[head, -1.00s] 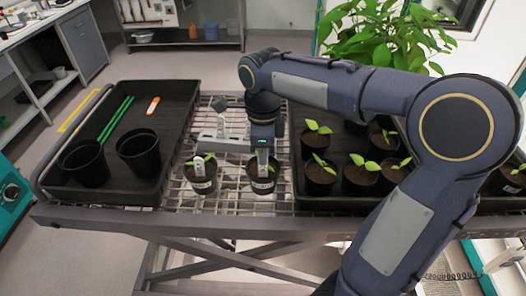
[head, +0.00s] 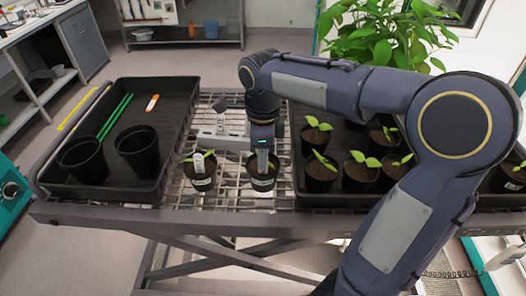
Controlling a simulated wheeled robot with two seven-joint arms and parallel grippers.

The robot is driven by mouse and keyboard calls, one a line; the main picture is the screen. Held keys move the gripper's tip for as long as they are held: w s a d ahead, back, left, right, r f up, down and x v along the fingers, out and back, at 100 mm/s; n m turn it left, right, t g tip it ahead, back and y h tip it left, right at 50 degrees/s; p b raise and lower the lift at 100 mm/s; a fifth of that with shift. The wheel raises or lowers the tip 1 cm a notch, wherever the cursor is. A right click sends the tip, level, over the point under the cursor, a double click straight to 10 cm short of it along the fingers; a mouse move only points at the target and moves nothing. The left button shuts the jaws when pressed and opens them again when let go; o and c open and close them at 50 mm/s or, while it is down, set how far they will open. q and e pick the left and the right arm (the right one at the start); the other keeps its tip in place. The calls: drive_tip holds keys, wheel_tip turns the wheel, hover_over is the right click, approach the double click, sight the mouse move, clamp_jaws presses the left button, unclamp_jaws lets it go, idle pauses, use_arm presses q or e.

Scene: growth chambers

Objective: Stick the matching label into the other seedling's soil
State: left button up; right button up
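Two small black potted seedlings stand on the wire rack. The left pot (head: 202,182) has a pale upright label (head: 199,163) in its soil and a green leaf beside it. The other pot (head: 263,183) stands to its right, with a white band on its side. My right gripper (head: 262,158) points down directly over this right pot. A narrow pale upright strip shows between the gripper and the soil; I cannot tell label from fingertips, or whether the fingers are closed. My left gripper is out of view.
A black tray (head: 110,190) at left holds two empty pots (head: 137,150), green sticks (head: 115,117) and an orange-white tool (head: 152,103). Several seedlings (head: 360,172) fill the right tray, partly behind my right arm.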

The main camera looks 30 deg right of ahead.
wheel_tip(320, 180, up, 8)
drive_tip(key=shift+f, duration=0.15)
wheel_tip(320, 180, up, 8)
drive_tip(key=p, duration=0.7)
drive_tip(key=shift+p, duration=0.4)
idle(0.6)
drive_tip(key=s+a+f+n+t+y+b, duration=0.2)
drive_tip(key=s+f+n, duration=0.5)
drive_tip(key=n, duration=0.4)
drive_tip(key=s+a+f+n+t+y+b, duration=0.1)
drive_tip(key=s+a+f+n+t, duration=0.1)
drive_tip(key=s+f+n, duration=0.5)
drive_tip(key=s+n+t, duration=0.1)
drive_tip(key=s+n, duration=0.2)
drive_tip(key=n, duration=0.1)
drive_tip(key=shift+f+n+t+y+b, duration=0.25)
drive_tip(key=shift+n+t+y+b, duration=0.05)
drive_tip(key=shift+t+y+b, duration=0.1)
